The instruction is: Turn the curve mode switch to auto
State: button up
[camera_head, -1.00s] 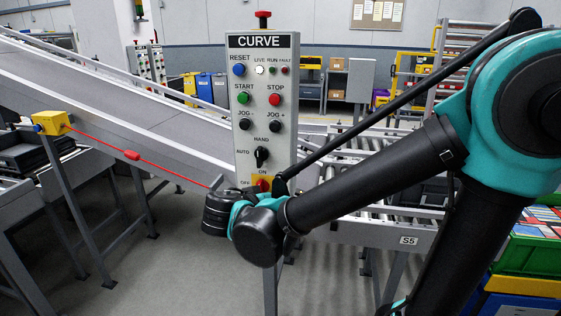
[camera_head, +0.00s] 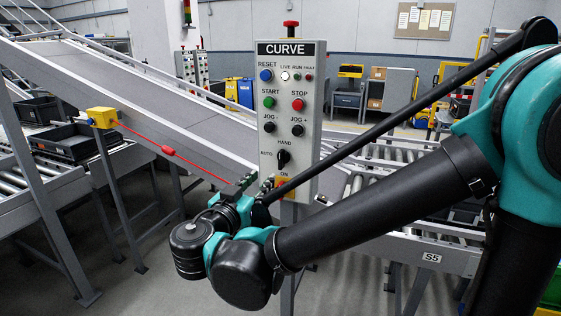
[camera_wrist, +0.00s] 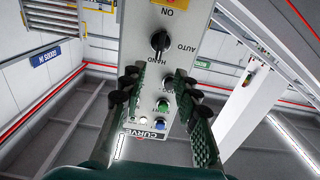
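The CURVE panel (camera_head: 311,115) is a grey upright box. Its black curve mode switch (camera_head: 283,158) sits below the jog buttons, with HAND printed above it and AUTO to its left. The knob stands about upright, towards HAND. The wrist view shows the panel upside down, with the switch (camera_wrist: 160,42) beyond the fingertips and its handle pointing towards HAND. My gripper (camera_head: 254,185) is at the panel's lower left, below the switch. In the wrist view my gripper (camera_wrist: 158,80) is open and empty, its two fingers apart with the panel between them in the picture.
A yellow-orange ON switch plate (camera_head: 282,187) lies just under the mode switch, partly hidden by my gripper. A red pull cord (camera_head: 168,150) runs from a yellow box (camera_head: 102,118) towards the panel. Conveyors flank the panel on both sides.

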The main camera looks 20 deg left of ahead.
aim_at(279, 159)
jog(key=w, duration=0.8)
jog(key=w+d, duration=0.1)
jog(key=w, duration=0.4)
jog(key=shift+c, duration=0.6)
grip_shut()
